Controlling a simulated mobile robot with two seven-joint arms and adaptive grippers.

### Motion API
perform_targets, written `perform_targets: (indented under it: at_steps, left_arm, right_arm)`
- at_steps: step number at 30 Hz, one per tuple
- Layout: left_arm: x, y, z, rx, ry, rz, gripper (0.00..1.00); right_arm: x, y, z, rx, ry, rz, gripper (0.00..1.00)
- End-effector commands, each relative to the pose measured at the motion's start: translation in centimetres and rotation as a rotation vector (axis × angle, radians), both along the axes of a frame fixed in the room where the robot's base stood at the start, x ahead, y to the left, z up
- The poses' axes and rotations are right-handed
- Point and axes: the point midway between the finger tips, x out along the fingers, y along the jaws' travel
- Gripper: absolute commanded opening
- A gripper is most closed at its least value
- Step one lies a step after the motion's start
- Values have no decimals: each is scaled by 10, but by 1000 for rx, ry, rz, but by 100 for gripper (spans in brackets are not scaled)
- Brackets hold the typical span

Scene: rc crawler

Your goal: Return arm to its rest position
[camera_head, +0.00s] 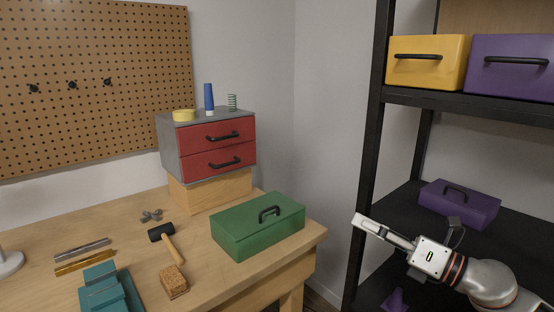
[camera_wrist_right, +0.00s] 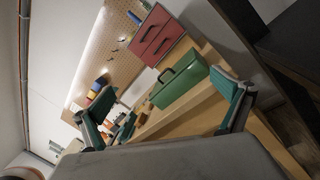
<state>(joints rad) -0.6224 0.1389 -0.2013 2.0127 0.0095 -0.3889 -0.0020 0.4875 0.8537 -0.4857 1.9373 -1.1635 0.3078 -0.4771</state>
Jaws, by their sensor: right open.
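My right arm comes in from the lower right of the head view. Its gripper (camera_head: 372,226) is in front of the black shelf, to the right of the workbench, pointing left. In the right wrist view the gripper (camera_wrist_right: 168,110) has its two green-padded fingers spread wide, with nothing between them. The green toolbox (camera_head: 258,226) on the bench shows beyond the fingers in that view (camera_wrist_right: 180,87), apart from them. My left gripper is not in view.
The black shelf upright (camera_head: 368,150) stands close to the right gripper. Purple box (camera_head: 460,205) sits on the shelf behind my arm. The bench holds a red drawer unit (camera_head: 205,132), a mallet (camera_head: 168,240), a brush (camera_head: 173,283) and a teal vise (camera_head: 105,290).

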Motion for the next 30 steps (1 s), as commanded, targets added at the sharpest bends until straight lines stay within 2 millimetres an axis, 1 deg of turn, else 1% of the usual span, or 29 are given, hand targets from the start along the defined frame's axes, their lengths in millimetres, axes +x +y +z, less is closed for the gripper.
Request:
perform_targets:
  at_steps: [1,3,5,8,11,13,14,15,17,18,21,25,27,30]
  left_arm:
    - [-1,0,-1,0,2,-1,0]
    - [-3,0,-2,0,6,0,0]
    - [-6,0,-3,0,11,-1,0]
    - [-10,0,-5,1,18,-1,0]
    - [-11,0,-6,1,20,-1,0]
    - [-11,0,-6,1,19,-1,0]
    - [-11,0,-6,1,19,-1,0]
    - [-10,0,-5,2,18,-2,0]
    - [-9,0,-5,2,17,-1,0]
    - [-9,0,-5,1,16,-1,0]
    - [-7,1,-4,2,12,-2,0]
    - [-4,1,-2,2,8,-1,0]
    - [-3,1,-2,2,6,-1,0]
    - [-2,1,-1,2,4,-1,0]
  right_arm:
    - [-6,5,-3,121,34,-39,100]
    - [-10,2,-5,278,85,-112,100]
    - [-13,-7,-12,409,139,-187,100]
    - [-20,-30,-33,614,246,-331,100]
    - [-34,-60,-69,794,369,-498,100]
    - [-50,-81,-101,907,464,-627,100]
    - [-58,-90,-116,950,507,-685,100]
    - [-72,-103,-136,1004,563,-765,100]
    - [-95,-118,-168,1073,648,-883,100]
    - [-112,-127,-187,1109,699,-959,100]
    - [-153,-143,-229,1176,813,-1125,100]
    - [-197,-155,-263,1213,916,-1280,100]
    - [-217,-158,-276,1223,959,-1345,100]
    - [-241,-162,-291,1233,1007,-1422,100]
